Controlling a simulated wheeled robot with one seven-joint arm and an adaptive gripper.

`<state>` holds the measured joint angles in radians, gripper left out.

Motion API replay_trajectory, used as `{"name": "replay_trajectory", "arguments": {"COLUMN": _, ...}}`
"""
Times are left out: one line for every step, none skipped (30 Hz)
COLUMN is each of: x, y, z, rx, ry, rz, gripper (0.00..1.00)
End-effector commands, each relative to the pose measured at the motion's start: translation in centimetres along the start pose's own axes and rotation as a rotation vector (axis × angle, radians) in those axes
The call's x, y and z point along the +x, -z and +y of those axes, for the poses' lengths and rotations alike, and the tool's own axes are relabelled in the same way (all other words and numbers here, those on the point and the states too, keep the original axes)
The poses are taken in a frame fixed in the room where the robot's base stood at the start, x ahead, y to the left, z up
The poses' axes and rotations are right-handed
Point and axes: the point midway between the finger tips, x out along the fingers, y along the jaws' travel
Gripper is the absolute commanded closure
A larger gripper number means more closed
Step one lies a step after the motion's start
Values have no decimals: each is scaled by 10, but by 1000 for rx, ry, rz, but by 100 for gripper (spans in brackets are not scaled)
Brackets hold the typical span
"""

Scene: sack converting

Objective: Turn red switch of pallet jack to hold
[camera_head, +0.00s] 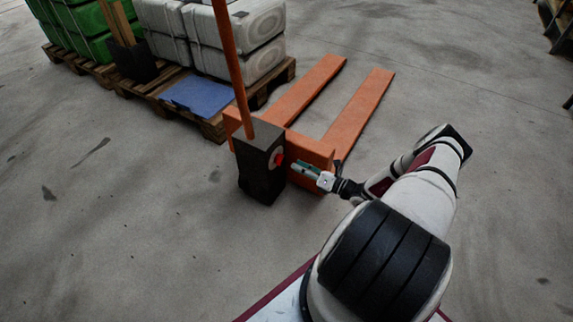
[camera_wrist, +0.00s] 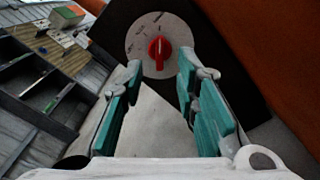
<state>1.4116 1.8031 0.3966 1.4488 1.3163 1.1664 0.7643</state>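The red switch (camera_wrist: 159,52) is a knob on a round pale dial with dark marks, on the dark housing of the pallet jack. It stands about upright in the wrist view and also shows in the head view (camera_head: 278,158). The orange pallet jack (camera_head: 318,150) has two forks, a tall handle and a dark box body (camera_head: 260,180). My gripper (camera_wrist: 158,72) has teal finger pads spread apart, one on each side below the knob. It is open and empty. In the head view my gripper (camera_head: 300,166) is just right of the switch. The dial's lettering is too small to read.
A wooden pallet (camera_head: 215,127) with grey containers (camera_head: 255,30) and a blue flat item (camera_head: 198,95) stands behind the jack. Green crates (camera_head: 95,45) are at the far left. The concrete floor left and right is clear.

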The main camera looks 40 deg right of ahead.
Motion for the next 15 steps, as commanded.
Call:
{"name": "replay_trajectory", "arguments": {"x": 11, "y": 2, "z": 0, "rx": 0, "ry": -3, "rz": 2, "gripper": 72}}
{"name": "replay_trajectory", "arguments": {"x": 16, "y": 2, "z": -1, "rx": 0, "ry": -3, "rz": 1, "gripper": 72}}
{"name": "replay_trajectory", "arguments": {"x": 23, "y": 2, "z": -1, "rx": 0, "ry": -2, "rz": 1, "gripper": 72}}
{"name": "replay_trajectory", "arguments": {"x": 28, "y": 2, "z": 0, "rx": 0, "ry": -2, "rz": 1, "gripper": 72}}
{"name": "replay_trajectory", "arguments": {"x": 33, "y": 2, "z": 0, "rx": 0, "ry": -3, "rz": 2, "gripper": 72}}
{"name": "replay_trajectory", "arguments": {"x": 38, "y": 2, "z": 0, "rx": 0, "ry": -2, "rz": 2, "gripper": 72}}
{"name": "replay_trajectory", "arguments": {"x": 42, "y": 2, "z": 0, "rx": 0, "ry": -2, "rz": 1, "gripper": 72}}
{"name": "replay_trajectory", "arguments": {"x": 45, "y": 1, "z": 0, "rx": 0, "ry": -1, "rz": 1, "gripper": 72}}
{"name": "replay_trajectory", "arguments": {"x": 49, "y": 1, "z": 0, "rx": -1, "ry": -1, "rz": 1, "gripper": 72}}
{"name": "replay_trajectory", "arguments": {"x": 51, "y": 1, "z": 0, "rx": -1, "ry": -1, "rz": 1, "gripper": 72}}
{"name": "replay_trajectory", "arguments": {"x": 54, "y": 1, "z": 0, "rx": -1, "ry": -1, "rz": 2, "gripper": 72}}
{"name": "replay_trajectory", "arguments": {"x": 56, "y": 1, "z": 0, "rx": -1, "ry": -1, "rz": 2, "gripper": 72}}
{"name": "replay_trajectory", "arguments": {"x": 57, "y": 1, "z": 0, "rx": -1, "ry": -1, "rz": 2, "gripper": 72}}
{"name": "replay_trajectory", "arguments": {"x": 58, "y": 1, "z": 0, "rx": -1, "ry": -1, "rz": 1, "gripper": 72}}
{"name": "replay_trajectory", "arguments": {"x": 59, "y": 1, "z": 0, "rx": -1, "ry": -1, "rz": 1, "gripper": 72}}
